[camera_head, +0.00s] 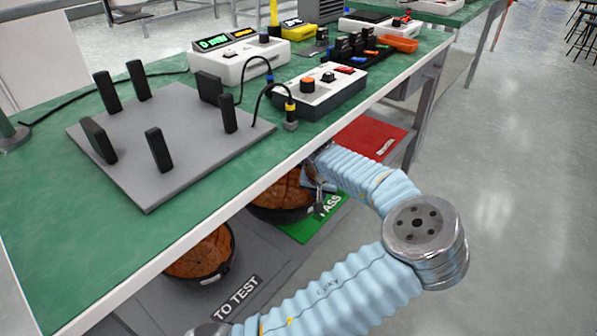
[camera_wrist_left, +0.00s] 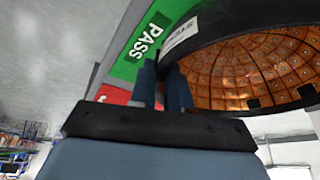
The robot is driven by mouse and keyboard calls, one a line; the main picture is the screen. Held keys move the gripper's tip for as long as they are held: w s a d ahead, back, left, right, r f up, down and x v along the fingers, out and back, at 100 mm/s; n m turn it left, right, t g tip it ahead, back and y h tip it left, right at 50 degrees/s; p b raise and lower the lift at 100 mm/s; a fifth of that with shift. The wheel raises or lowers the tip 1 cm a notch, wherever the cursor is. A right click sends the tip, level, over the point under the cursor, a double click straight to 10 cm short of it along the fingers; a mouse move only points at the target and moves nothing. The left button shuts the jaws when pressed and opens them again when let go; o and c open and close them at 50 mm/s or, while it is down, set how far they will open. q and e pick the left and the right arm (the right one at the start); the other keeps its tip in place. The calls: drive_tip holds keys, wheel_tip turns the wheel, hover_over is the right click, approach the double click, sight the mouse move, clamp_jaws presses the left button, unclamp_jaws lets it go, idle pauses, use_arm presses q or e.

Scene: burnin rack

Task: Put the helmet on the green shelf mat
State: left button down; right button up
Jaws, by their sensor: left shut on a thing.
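A brown-orange helmet (camera_head: 280,195) with a black rim is below the bench top, over or on the near-left part of the green PASS mat (camera_head: 300,232). The bench edge hides its far side. My left gripper (camera_head: 314,183) is at its right side, shut on the rim. In the left wrist view the fingers (camera_wrist_left: 165,88) pinch the black rim, and the helmet's orange inside (camera_wrist_left: 250,70) faces the camera. The green mat (camera_wrist_left: 146,42) shows just beyond the fingers. I cannot tell whether the helmet touches the mat. My right gripper is not in view.
A second helmet (camera_head: 205,255) sits on the grey TO TEST mat (camera_head: 262,262). A red mat (camera_head: 368,138) lies beyond the green one. The green bench top (camera_head: 50,215) overhangs the shelf and carries a grey fixture plate (camera_head: 190,160) and control boxes (camera_head: 322,95). The floor at right is clear.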

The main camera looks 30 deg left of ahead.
use_arm(q)
drive_tip(key=w+a+f+p, duration=0.1)
drive_tip(key=w+a, duration=0.2)
drive_tip(key=w, duration=0.4)
drive_tip(key=w+a+f+p, duration=0.1)
drive_tip(key=w+a+f, duration=0.1)
drive_tip(key=w+a, duration=0.2)
drive_tip(key=w, duration=0.3)
drive_tip(key=shift+w+a+f+p, duration=0.15)
drive_tip(key=shift+w+f+p, duration=0.15)
drive_tip(key=shift+w, duration=0.05)
drive_tip(key=c, duration=1.1)
unclamp_jaws()
drive_tip(key=shift+r, duration=0.15)
drive_tip(key=s+d+r, duration=0.1)
drive_tip(key=s+d, duration=0.1)
drive_tip(key=s, duration=0.2)
drive_tip(key=s+d+r+b, duration=0.1)
drive_tip(key=s+d+r, duration=0.1)
drive_tip(key=s, duration=0.2)
drive_tip(key=s+d+r+b, duration=0.1)
drive_tip(key=s+d, duration=0.1)
drive_tip(key=s, duration=0.2)
drive_tip(key=shift+s+d+r, duration=0.1)
drive_tip(key=shift+s+r, duration=0.05)
drive_tip(key=shift+s, duration=0.15)
